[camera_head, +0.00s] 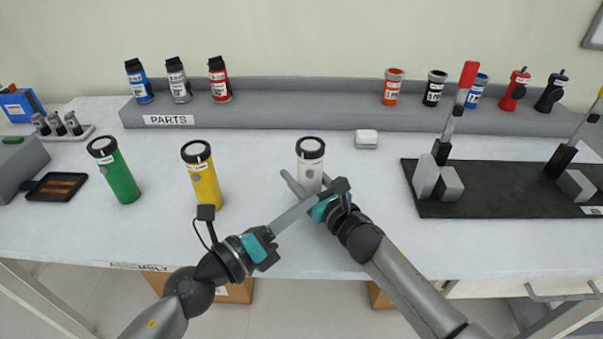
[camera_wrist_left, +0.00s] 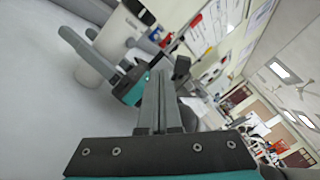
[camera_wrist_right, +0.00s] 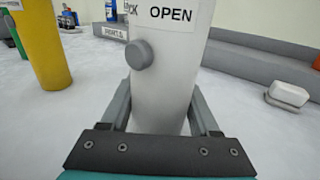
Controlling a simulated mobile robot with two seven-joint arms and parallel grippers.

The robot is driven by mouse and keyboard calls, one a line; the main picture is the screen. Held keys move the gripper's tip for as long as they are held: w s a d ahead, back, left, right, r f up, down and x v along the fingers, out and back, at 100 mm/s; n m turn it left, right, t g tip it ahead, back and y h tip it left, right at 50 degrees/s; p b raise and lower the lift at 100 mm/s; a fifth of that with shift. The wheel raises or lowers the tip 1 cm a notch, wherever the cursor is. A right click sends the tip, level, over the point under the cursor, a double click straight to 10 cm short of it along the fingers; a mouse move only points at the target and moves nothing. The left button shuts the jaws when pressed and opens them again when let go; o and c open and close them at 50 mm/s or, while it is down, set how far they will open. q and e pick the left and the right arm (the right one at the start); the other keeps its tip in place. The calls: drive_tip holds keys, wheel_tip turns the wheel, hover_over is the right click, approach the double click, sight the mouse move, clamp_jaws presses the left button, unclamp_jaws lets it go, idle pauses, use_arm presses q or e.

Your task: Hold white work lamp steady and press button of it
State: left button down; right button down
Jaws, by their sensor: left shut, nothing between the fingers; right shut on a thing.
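The white work lamp (camera_head: 310,160) stands upright on the table, with a black ring on its top. In the right wrist view the lamp (camera_wrist_right: 160,85) has a round grey button (camera_wrist_right: 139,55) on its side, under a label reading OPEN. My right gripper (camera_head: 301,186) is shut on the lamp's lower body, one finger on each side. My left gripper (camera_head: 312,201) is shut and empty, its fingertips in front of the lamp near the right gripper. The lamp and the right gripper also show in the left wrist view (camera_wrist_left: 110,45). The head view hides the lamp's base behind the grippers.
A yellow lamp (camera_head: 203,180) and a green lamp (camera_head: 118,175) stand to the left. A small white block (camera_head: 366,139) lies behind to the right. A black board (camera_head: 490,205) with upright levers is at right. A grey shelf (camera_head: 300,112) with several canisters runs along the back.

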use_arm(q)
drive_tip(key=shift+s, duration=0.95)
use_arm(e)
drive_tip(key=shift+c, duration=0.2)
unclamp_jaws()
drive_tip(key=v, duration=1.2)
